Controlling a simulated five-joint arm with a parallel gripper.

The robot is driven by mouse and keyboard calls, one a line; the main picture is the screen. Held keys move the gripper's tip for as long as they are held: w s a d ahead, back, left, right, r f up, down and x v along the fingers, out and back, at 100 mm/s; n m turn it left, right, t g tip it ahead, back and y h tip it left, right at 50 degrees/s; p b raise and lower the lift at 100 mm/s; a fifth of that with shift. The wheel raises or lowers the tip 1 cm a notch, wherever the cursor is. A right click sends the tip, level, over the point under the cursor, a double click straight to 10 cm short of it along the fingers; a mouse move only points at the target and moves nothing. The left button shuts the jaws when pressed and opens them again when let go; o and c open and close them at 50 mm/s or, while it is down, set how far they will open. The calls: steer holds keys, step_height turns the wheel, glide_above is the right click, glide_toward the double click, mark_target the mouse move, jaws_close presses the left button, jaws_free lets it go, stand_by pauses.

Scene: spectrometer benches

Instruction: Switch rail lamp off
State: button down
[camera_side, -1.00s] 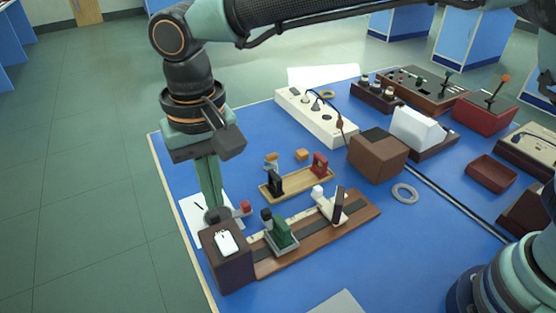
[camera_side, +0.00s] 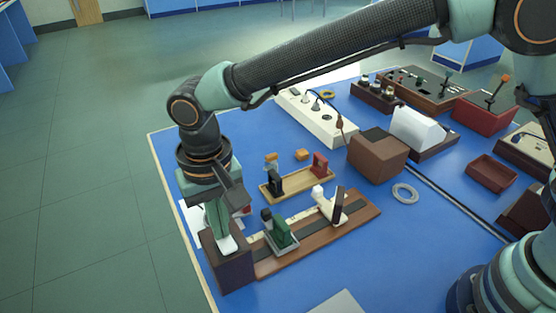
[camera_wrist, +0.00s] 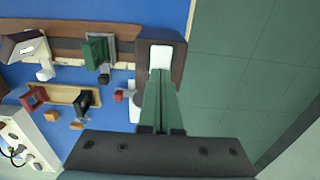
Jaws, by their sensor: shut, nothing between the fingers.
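The rail lamp is a dark brown box (camera_side: 230,270) at the near left end of the wooden rail, with a white rocker switch (camera_side: 228,245) on its top. The box (camera_wrist: 179,62) and switch (camera_wrist: 160,56) also show in the wrist view, straight past my fingertips. My gripper (camera_side: 220,234) is shut and empty, pointing down over the box top. Its green fingers (camera_wrist: 160,76) end at the switch and hide part of it. I cannot tell whether they touch it or which way the rocker is tilted.
The wooden rail (camera_side: 355,216) carries a green holder (camera_side: 281,231) and a white mount with a dark plate (camera_side: 340,205). A tan tray (camera_side: 297,187) with small parts lies behind. A white power strip (camera_side: 320,120) and brown box (camera_side: 378,157) stand farther back.

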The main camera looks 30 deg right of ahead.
steer(key=shift+s, duration=0.15)
steer(key=shift+s+r, duration=0.25)
steer(key=shift+s, duration=0.4)
step_height(320, 180, up, 14)
steer(key=w, duration=0.2)
stand_by(0.6)
